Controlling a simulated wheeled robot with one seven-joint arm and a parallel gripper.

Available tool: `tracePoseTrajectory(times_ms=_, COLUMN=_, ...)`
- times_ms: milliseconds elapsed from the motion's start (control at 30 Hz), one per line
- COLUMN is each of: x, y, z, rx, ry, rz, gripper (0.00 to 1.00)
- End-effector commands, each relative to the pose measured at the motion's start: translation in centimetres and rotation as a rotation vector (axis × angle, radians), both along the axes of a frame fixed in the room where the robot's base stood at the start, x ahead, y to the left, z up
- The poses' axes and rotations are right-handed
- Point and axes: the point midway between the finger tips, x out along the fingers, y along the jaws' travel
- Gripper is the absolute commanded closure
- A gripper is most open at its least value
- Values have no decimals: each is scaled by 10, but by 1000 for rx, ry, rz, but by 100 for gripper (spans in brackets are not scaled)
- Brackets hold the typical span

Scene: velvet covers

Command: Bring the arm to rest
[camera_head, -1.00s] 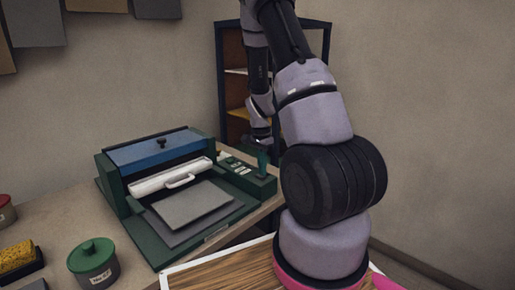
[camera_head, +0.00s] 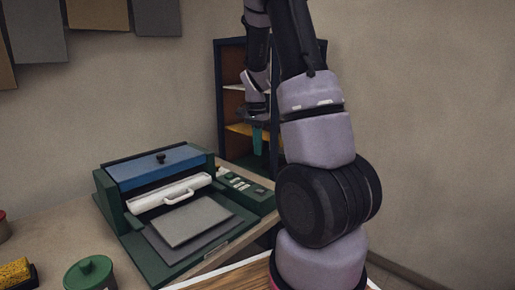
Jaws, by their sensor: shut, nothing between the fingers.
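My arm rises from the lower right and bends over at the top of the picture. Its far end hangs down in front of the dark shelf unit (camera_head: 232,80). My gripper (camera_head: 258,140) shows small there, with teal fingers pointing down. It is shut and empty. It is above and beyond the right end of the green machine (camera_head: 262,199), apart from it. The upper bend of my arm is cut off by the top edge.
The green machine has a blue lid (camera_head: 160,165), a white handled bar (camera_head: 172,196) and a grey plate (camera_head: 192,224). It stands on a table. A green-lidded jar (camera_head: 89,273) and a yellow sponge (camera_head: 14,272) are at front left.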

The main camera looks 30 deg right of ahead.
Motion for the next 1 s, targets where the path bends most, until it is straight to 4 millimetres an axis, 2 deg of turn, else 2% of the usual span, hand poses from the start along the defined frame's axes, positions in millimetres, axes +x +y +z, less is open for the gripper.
tracePoseTrajectory(times_ms=267, x=0, y=0, z=0, rx=0, ry=-1, rz=1, gripper=100)
tracePoseTrajectory(times_ms=367, x=-1, y=4, z=7, rx=8, ry=-15, rz=13, gripper=100)
tracePoseTrajectory(times_ms=467, x=-7, y=14, z=28, rx=29, ry=-57, rz=55, gripper=100)
tracePoseTrajectory(times_ms=667, x=-38, y=51, z=98, rx=80, ry=-211, rz=228, gripper=100)
tracePoseTrajectory(times_ms=800, x=-71, y=77, z=143, rx=89, ry=-325, rz=366, gripper=100)
tracePoseTrajectory(times_ms=1000, x=-126, y=109, z=191, rx=55, ry=-483, rz=570, gripper=100)
